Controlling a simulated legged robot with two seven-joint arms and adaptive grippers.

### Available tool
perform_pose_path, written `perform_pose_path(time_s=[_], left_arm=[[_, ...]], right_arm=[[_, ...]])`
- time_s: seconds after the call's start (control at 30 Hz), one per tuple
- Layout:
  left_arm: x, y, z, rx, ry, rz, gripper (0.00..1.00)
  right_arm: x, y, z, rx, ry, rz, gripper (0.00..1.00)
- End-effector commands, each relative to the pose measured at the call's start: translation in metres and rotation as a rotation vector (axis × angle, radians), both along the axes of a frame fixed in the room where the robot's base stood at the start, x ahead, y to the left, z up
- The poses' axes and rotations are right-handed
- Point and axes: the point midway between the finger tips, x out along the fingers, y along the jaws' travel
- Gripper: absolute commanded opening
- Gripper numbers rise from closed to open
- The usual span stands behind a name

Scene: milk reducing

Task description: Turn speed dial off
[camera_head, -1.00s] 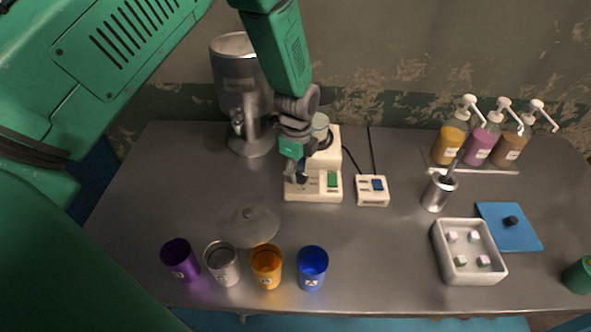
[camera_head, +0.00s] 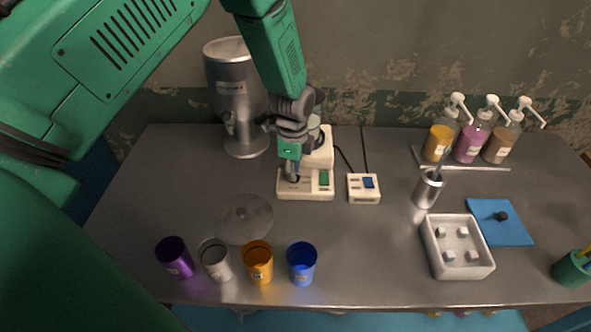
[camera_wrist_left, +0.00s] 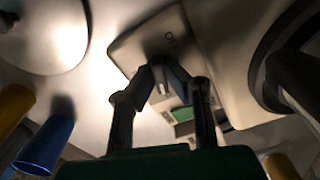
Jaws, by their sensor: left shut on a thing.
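The white machine (camera_head: 318,158) stands near the back middle of the table, with a control panel (camera_head: 308,194) at its front base. The panel has a green switch (camera_head: 324,178) on its right side. My left gripper (camera_head: 291,177) points down at the panel's left part and is shut on the speed dial. In the left wrist view, my fingers (camera_wrist_left: 162,66) close around a small pale dial part (camera_wrist_left: 163,88), largely hidden between them. The dial's exact setting cannot be read. My right gripper is not in view.
A small white box with a blue switch (camera_head: 368,182) sits right of the panel. A metal dispenser (camera_head: 238,90) stands behind left. Several cups, including a blue cup (camera_head: 302,270), line the front. A white tray (camera_head: 462,272) and pump bottles (camera_head: 470,145) are at right.

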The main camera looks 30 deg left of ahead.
Motion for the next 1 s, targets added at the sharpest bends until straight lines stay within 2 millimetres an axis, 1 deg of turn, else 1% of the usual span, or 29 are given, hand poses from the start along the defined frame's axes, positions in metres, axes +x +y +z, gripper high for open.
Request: perform_pose_path(time_s=[0.3, 1.0], left_arm=[[0.002, -0.001, 0.001, 0.001, -0.006, 0.297, 0.00], [0.003, -0.003, 0.002, -0.003, -0.011, 0.961, 0.00]], right_arm=[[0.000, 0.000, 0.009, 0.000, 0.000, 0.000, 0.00], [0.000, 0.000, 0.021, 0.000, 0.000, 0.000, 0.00]])
